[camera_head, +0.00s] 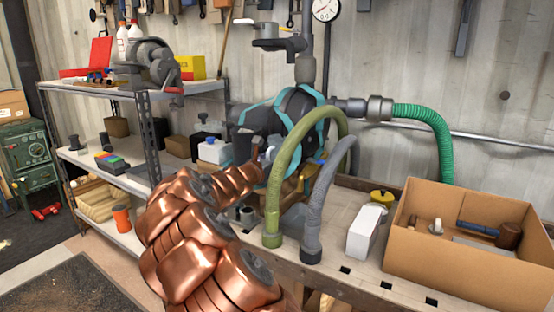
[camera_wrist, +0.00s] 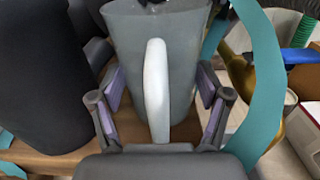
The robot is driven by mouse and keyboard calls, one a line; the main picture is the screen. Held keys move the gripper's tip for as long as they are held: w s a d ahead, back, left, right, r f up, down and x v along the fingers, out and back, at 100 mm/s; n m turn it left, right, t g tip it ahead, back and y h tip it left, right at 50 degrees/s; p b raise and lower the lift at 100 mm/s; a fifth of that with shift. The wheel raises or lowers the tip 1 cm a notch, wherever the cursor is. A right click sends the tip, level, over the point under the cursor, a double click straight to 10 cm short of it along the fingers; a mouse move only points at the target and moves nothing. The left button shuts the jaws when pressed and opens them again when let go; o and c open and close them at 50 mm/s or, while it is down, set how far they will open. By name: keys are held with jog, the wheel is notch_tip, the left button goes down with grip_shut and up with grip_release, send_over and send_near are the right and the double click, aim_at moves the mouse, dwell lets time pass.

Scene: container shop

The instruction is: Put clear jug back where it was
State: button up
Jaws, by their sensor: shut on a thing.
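The clear jug (camera_wrist: 184,60) fills the middle of the wrist view, greyish and see-through, with a white upright handle (camera_wrist: 156,92) facing the camera. In the head view my copper-coloured arm reaches toward the black and teal machine on the workbench, and I cannot make out the jug there.
A dark cylinder (camera_wrist: 42,75) stands close left of the jug, and a teal band (camera_wrist: 262,75) curves close on its right. Green (camera_head: 275,185) and grey (camera_head: 318,205) hoses arch over the workbench. A cardboard box (camera_head: 450,260) stands right, a shelf unit (camera_head: 150,115) left.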

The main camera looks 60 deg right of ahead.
jog(key=o, duration=1.4)
jog(key=shift+r, duration=0.2)
jog(key=a, duration=1.2)
jog(key=shift+s+f, duration=0.1)
jog(key=shift+s, duration=0.15)
